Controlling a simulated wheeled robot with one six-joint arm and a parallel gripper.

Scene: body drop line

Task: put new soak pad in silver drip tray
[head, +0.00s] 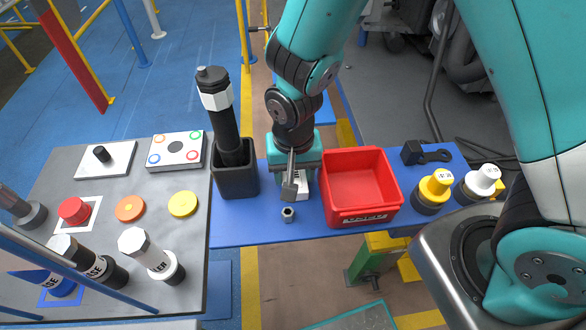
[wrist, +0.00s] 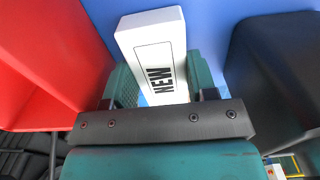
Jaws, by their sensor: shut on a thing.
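The new soak pad is a white block marked NEW (wrist: 152,50), between the jaws of my gripper (wrist: 165,88) in the wrist view. My gripper is shut on it. In the head view my gripper (head: 294,170) is over the blue mat, between the black holder and the red bin, and only a small part of the white pad (head: 304,186) shows below it. I cannot tell whether the pad touches the mat. I cannot make out a silver drip tray in either view.
The red bin (head: 361,217) stands close on the right, the black holder (head: 236,185) with a tall black bottle on the left. A small metal cylinder (head: 287,214) is in front. Yellow-topped (head: 436,184) and white-topped (head: 484,179) containers stand farther right. The grey table (head: 110,230) holds discs and bottles.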

